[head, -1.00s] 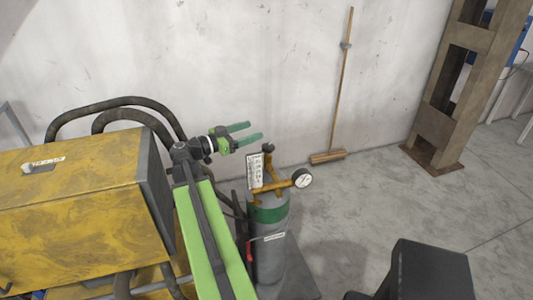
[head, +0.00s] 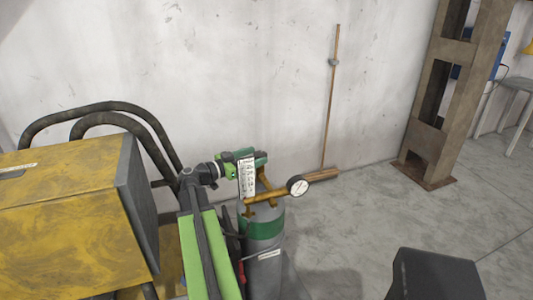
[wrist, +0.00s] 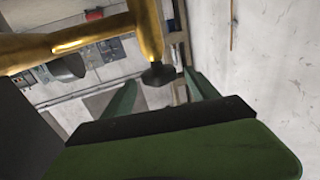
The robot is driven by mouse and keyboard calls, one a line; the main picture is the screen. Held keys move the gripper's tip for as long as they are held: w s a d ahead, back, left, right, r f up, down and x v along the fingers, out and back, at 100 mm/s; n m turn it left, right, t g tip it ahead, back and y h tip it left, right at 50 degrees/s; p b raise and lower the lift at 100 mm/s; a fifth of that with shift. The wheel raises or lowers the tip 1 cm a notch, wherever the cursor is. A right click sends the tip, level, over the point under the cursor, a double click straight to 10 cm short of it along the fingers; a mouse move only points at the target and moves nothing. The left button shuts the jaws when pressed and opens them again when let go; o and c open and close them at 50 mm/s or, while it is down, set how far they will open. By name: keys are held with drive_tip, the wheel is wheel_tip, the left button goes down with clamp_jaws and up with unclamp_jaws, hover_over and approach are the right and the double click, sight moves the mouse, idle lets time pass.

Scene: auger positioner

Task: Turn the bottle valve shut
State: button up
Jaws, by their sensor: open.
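The gas bottle (head: 263,270) is grey with a green band and stands upright beside the yellow machine. Brass fittings (head: 265,208) with a round white-faced gauge (head: 297,185) and a white tag (head: 247,177) sit on its top. My gripper (head: 254,157) is at the bottle's top, partly behind the tag. In the wrist view the dark valve knob (wrist: 158,74) sits on the brass stem (wrist: 147,30), and my two green fingers are open on either side of it, near their tips. I cannot tell whether they touch it. The knob is hidden in the head view.
The yellow machine (head: 70,220) with black hoses (head: 100,110) stands close on the left. A rusty steel column (head: 435,100) stands at the right.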

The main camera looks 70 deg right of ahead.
drive_tip(key=x, duration=0.5)
drive_tip(key=shift+s+d, duration=0.2)
drive_tip(key=shift+d, duration=0.1)
drive_tip(key=shift+c, duration=0.5)
drive_tip(key=c, duration=1.2)
drive_tip(key=shift+d, duration=0.1)
drive_tip(key=shift+c, duration=0.3)
